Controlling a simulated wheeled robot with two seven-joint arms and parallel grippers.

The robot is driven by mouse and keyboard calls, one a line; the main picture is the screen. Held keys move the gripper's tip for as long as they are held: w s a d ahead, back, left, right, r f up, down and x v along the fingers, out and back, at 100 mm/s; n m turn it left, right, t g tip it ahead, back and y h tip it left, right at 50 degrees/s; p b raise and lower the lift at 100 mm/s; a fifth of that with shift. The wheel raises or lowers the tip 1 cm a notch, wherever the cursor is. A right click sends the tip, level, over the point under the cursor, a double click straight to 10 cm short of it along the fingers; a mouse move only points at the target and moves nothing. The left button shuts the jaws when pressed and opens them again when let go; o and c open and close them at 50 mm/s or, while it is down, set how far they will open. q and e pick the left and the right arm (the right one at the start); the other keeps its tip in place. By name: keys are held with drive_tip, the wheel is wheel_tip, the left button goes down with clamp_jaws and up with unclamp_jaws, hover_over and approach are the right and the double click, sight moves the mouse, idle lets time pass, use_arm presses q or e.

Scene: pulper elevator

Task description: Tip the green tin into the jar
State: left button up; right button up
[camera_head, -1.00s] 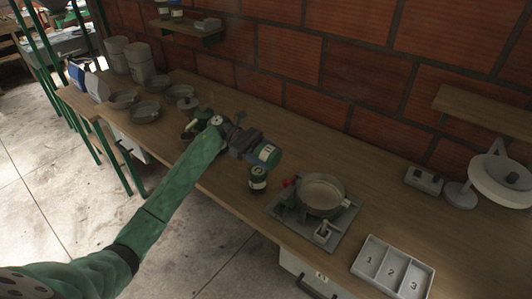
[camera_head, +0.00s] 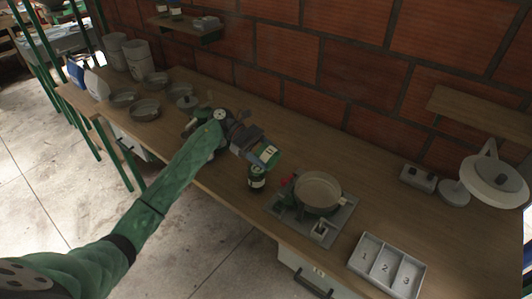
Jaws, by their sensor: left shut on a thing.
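The green tin (camera_head: 266,157), with a pale label, is held tilted in my left gripper (camera_head: 250,146), which is shut on it. The tin's lower end is close above the dark green jar (camera_head: 256,180), which has a pale label and stands upright on the wooden bench. The tin overlaps the jar's top in this view, so I cannot tell whether they touch. The jar's mouth is hidden, and I cannot see anything pouring. My right gripper is not in view.
A pan (camera_head: 318,190) sits on a grey burner plate (camera_head: 331,229) right of the jar. Several pans and pots stand at the left. A brick wall backs the bench (camera_head: 384,205).

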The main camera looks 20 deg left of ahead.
use_arm(q)
drive_tip(key=shift+d+r+y+p, duration=0.15)
drive_tip(key=shift+y+p, duration=0.15)
drive_tip(key=shift+p, duration=0.35)
drive_tip(key=shift+t+y+b, duration=0.4)
drive_tip(key=shift+y+b, duration=0.3)
drive_tip(key=shift+b, duration=0.25)
drive_tip(key=y+b, duration=0.1)
drive_tip(key=t+y+b, duration=0.1)
drive_tip(key=y+b, duration=0.2)
drive_tip(key=shift+s+d+b, duration=0.1)
drive_tip(key=shift+d+b, duration=0.15)
drive_tip(key=shift+b, duration=0.1)
drive_tip(key=y+b, duration=0.1)
drive_tip(key=y, duration=0.1)
drive_tip(key=f+t+y+b, duration=0.1)
drive_tip(key=y+b, duration=0.1)
drive_tip(key=shift+a+f+t, duration=0.15)
drive_tip(key=shift+t, duration=0.15)
drive_tip(key=shift+y+b, duration=0.45)
drive_tip(key=shift+y, duration=0.05)
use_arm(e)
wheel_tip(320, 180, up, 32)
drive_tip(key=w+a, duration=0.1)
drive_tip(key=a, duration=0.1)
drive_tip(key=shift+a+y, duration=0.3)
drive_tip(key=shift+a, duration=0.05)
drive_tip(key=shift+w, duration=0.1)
